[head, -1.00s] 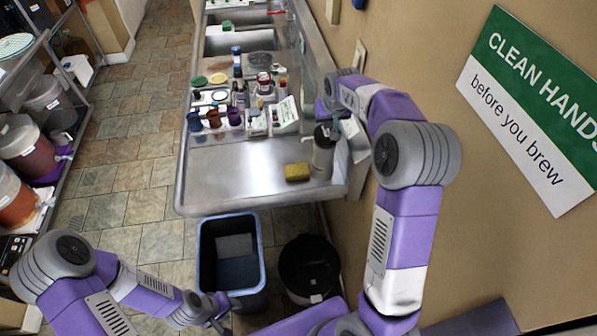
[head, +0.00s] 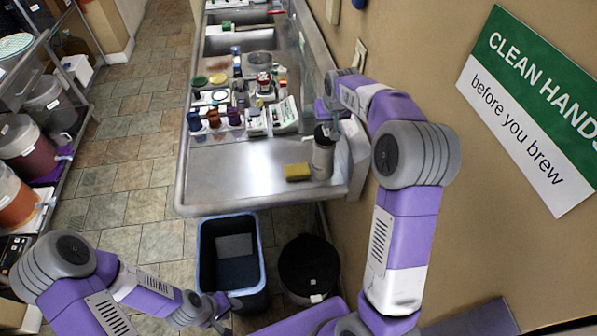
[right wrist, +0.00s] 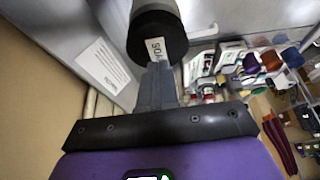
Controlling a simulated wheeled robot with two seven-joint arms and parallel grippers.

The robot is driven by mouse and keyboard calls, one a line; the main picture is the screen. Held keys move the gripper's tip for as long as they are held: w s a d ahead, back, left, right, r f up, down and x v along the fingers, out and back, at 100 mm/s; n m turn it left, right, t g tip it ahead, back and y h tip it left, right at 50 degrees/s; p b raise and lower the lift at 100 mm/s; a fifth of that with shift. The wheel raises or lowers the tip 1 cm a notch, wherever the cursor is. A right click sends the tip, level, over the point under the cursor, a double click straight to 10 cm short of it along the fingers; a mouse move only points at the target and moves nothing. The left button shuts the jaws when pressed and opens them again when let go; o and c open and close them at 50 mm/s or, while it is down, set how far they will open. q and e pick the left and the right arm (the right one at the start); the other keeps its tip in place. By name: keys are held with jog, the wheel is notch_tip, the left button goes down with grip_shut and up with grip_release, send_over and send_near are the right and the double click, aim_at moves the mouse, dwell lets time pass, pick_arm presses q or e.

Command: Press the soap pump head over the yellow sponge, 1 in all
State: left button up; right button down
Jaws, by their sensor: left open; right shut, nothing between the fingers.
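The soap dispenser (head: 322,158) is a grey cylinder with a black top, standing at the right side of the steel counter. The yellow sponge (head: 297,172) lies on the counter just left of its base. My right gripper (head: 331,118) is shut and empty at the dispenser's top. In the right wrist view, its closed fingers (right wrist: 157,80) overlap the edge of the dispenser's black top (right wrist: 157,30), by a white SOAP label. I cannot tell whether they touch it. The pump head itself is not clearly visible. My left gripper (head: 218,309) is open and empty, low by the bin.
Several bottles, cups and a white box (head: 284,116) crowd the counter behind the dispenser. The counter's front left (head: 225,180) is clear. A blue-rimmed bin (head: 203,255) and a round black bin (head: 308,268) stand on the floor below. The wall is close on the right.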

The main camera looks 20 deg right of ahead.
jog(key=shift+f+b, duration=0.95)
jog(key=shift+f, duration=0.45)
jog(key=shift+s, duration=0.1)
jog(key=shift+r, duration=0.1)
jog(key=shift+r+p, duration=1.05)
jog(key=shift+r, duration=0.2)
notch_tip(320, 180, up, 6)
jog(key=p, duration=0.4)
jog(key=shift+p, duration=0.4)
